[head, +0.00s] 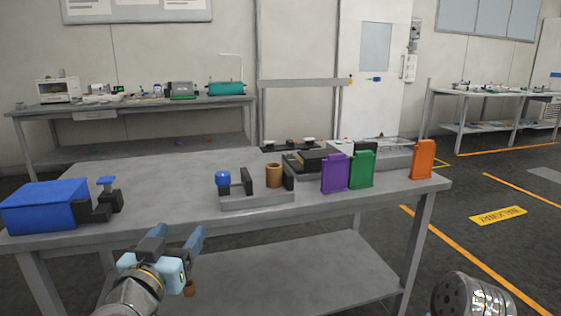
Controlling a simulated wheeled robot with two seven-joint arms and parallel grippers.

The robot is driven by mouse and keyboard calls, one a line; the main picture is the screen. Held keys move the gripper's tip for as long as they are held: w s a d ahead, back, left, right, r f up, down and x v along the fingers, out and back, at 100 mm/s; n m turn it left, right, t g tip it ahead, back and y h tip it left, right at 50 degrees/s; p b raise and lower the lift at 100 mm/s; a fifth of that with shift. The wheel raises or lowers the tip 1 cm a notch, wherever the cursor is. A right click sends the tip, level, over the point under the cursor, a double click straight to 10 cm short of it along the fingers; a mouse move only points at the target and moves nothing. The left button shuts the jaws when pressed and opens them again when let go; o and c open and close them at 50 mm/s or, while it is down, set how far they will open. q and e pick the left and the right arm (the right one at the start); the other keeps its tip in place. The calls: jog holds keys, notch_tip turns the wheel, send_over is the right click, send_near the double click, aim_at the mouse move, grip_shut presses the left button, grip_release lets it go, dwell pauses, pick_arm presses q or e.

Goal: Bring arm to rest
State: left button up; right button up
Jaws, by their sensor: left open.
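My left gripper (178,243) is in the lower left, in front of the grey workbench (140,170) and near its front edge. Its two blue-grey fingers point away from me, and it is open with nothing seen between them. Part of my right arm (470,296) shows at the bottom right edge. Its gripper is not in view.
On the bench are a blue box (45,206), a grey fixture (257,200), and purple (334,172), green (361,169) and orange (423,160) pieces. A small brown piece (189,288) shows below the left gripper. Open floor lies right of the bench.

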pick_arm(q)
jog(key=w+d+f+g, duration=0.1)
jog(key=f+g, duration=0.2)
jog(key=f, duration=0.7)
jog(key=w+d+f+g+h, duration=0.1)
jog(key=d+f+g, duration=0.1)
jog(key=f, duration=0.7)
jog(key=w+d+f+g, duration=0.1)
jog(key=f+g, duration=0.2)
jog(key=f, duration=0.7)
jog(key=s+d+f+n+g, duration=0.1)
jog(key=s+f+g, duration=0.3)
jog(key=s+f, duration=0.5)
jog(key=s+d+f+n+g+h, duration=0.1)
jog(key=s+f+g, duration=0.4)
jog(key=s+f, duration=0.5)
notch_tip(320, 180, down, 7)
jog(key=shift+d+r+n, duration=0.1)
jog(key=shift+d+n, duration=0.4)
jog(key=shift+d, duration=0.2)
pick_arm(e)
jog(key=shift+s, duration=0.35)
